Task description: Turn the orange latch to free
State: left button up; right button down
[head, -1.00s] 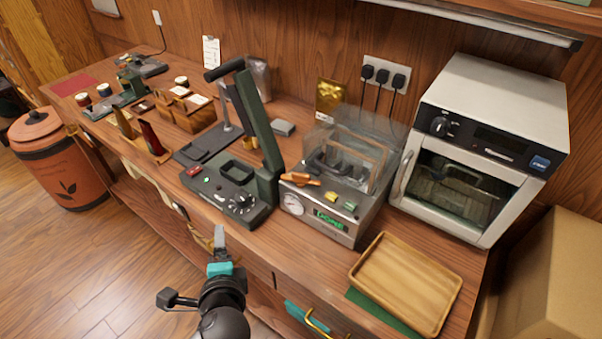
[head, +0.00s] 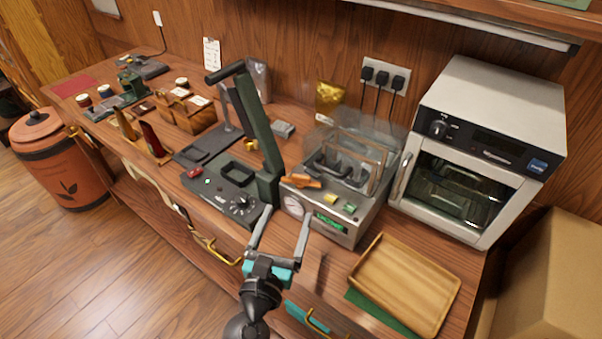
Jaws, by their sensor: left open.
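The orange latch (head: 302,182) sits on the front top edge of a grey steamer-like box (head: 345,225) with a clear lid (head: 350,143). The latch lies roughly sideways across the edge. The box front has a round gauge (head: 294,206), a green display (head: 328,221) and yellow and green buttons. My left gripper (head: 286,217) is open and empty, in front of the box and below the latch, with its two fingers spread and pointing up toward it. It appears apart from the latch. My right gripper is not in view.
A dark press (head: 225,195) with a tall raised arm (head: 262,135) stands just left of the box. A wooden tray (head: 365,284) lies at the front right, and a white oven (head: 480,130) stands at the right. Several small items fill the counter's far left.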

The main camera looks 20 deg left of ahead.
aim_at(301, 175)
pick_arm(q)
jog(key=w, duration=1.2)
jog(key=shift+w+a, duration=0.2)
jog(key=shift+w, duration=0.15)
jog(key=shift+c, duration=0.2)
grip_shut()
jog(key=shift+a+f+m+h+b, duration=0.15)
jog(key=shift+m+h+b, duration=0.75)
jog(key=shift+h, duration=0.5)
jog(key=m+h+b, duration=0.1)
jog(key=h+b, duration=0.1)
jog(key=shift+m+g+h, duration=0.3)
jog(key=shift+m+h, duration=0.1)
jog(key=shift+r+m+g+h+b, duration=0.25)
jog(key=shift+m+h+b, duration=0.25)
jog(key=shift+h+b, duration=0.3)
jog(key=shift+o, duration=0.2)
grip_release()
